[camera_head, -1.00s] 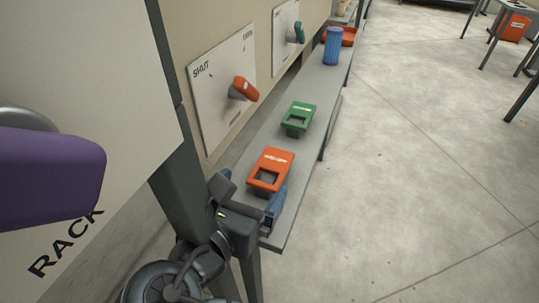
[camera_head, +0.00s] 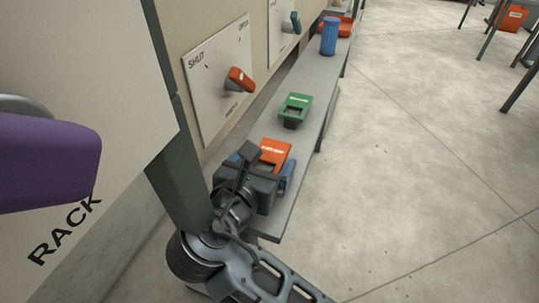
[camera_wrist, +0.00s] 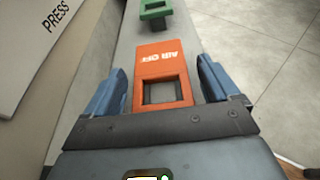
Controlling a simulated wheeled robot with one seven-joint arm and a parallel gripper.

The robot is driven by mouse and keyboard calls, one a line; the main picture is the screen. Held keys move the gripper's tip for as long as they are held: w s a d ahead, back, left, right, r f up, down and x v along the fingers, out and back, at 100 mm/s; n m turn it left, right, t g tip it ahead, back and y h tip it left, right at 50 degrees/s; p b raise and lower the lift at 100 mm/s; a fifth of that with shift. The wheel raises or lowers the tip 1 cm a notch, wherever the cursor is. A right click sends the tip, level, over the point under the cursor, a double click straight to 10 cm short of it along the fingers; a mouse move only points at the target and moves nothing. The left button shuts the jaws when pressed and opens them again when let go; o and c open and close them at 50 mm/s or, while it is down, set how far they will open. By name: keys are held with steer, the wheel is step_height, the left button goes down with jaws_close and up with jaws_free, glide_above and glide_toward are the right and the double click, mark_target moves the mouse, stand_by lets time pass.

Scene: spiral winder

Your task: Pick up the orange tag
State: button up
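The orange tag (camera_head: 274,152) lies near the front end of the grey shelf (camera_head: 312,82). In the wrist view the tag (camera_wrist: 161,62) has white "AIR OFF" lettering and a square opening at its near end. My gripper (camera_wrist: 160,67) is open, with one blue finger on each side of the tag. Narrow gaps show between the fingers and the tag's sides. In the head view my gripper (camera_head: 262,166) covers the near part of the tag.
A green tag (camera_head: 296,106) lies farther along the shelf, with a blue ribbed cylinder (camera_head: 329,36) beyond it. An orange handle (camera_head: 238,80) juts from the panel on the left. Open floor lies to the right.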

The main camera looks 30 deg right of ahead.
steer(key=c, duration=1)
steer(key=shift+r, duration=0.1)
steer(key=shift+r, duration=0.45)
steer(key=r, duration=0.2)
steer(key=d+r, duration=0.1)
steer(key=shift+s+r, duration=0.2)
steer(key=shift+r, duration=0.15)
steer(key=s+d+r, duration=0.1)
steer(key=d+r, duration=0.1)
steer(key=d, duration=0.1)
steer(key=s+d+r, duration=0.2)
steer(key=d, duration=0.1)
steer(key=s+d+r+p, duration=0.1)
steer(key=d+r, duration=0.1)
steer(key=d, duration=0.1)
steer(key=shift+s+d+r, duration=0.15)
steer(key=shift+s+d, duration=0.1)
steer(key=shift+d, duration=0.05)
